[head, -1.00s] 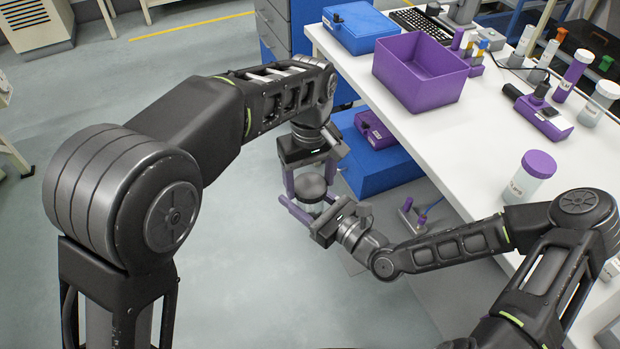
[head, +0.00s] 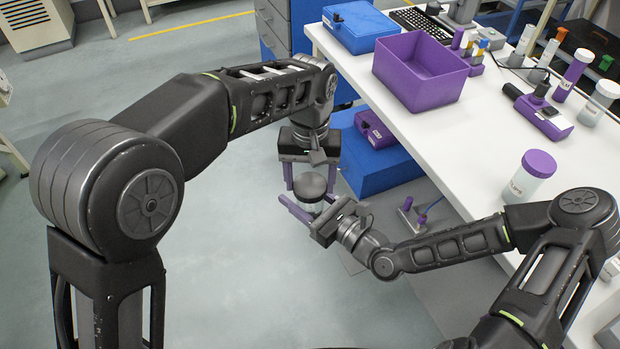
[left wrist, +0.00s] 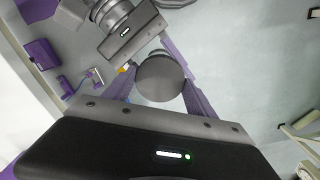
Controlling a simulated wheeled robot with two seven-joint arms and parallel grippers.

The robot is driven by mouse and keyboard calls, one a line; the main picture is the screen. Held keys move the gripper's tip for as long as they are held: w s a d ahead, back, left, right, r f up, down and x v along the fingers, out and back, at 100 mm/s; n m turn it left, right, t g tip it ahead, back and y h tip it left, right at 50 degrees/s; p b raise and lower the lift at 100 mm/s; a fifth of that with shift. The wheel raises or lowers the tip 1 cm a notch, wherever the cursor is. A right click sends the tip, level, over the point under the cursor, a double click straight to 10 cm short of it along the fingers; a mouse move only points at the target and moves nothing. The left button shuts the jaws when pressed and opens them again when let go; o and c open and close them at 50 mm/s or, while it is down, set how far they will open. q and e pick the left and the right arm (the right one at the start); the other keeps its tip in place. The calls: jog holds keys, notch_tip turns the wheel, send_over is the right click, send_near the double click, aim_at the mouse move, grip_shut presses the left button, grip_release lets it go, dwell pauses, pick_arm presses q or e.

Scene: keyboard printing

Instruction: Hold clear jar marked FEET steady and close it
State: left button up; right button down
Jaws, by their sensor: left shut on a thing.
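A clear jar (head: 311,208) with a dark grey round lid (head: 311,186) is in the air beside the table, left of its edge. Its label cannot be read. The lid sits on top of the jar; whether it is fully tight cannot be told. My left gripper (head: 309,180) comes from above, its purple fingers on either side of the lid and shut on it. The lid also fills the middle of the left wrist view (left wrist: 160,78). My right gripper (head: 313,210) comes from the lower right, with its purple fingers around the jar body, shut on it.
The white table (head: 445,150) holds a purple bin (head: 420,80), a blue case (head: 357,28), a purple-lidded labelled jar (head: 532,175) and a purple device (head: 540,112). Blue boxes (head: 385,170) stand below the table edge.

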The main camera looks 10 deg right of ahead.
pick_arm(q)
jog(key=m, duration=0.5)
jog(key=shift+m, duration=0.3)
jog(key=o, duration=1.6)
jog(key=shift+r, duration=3.75)
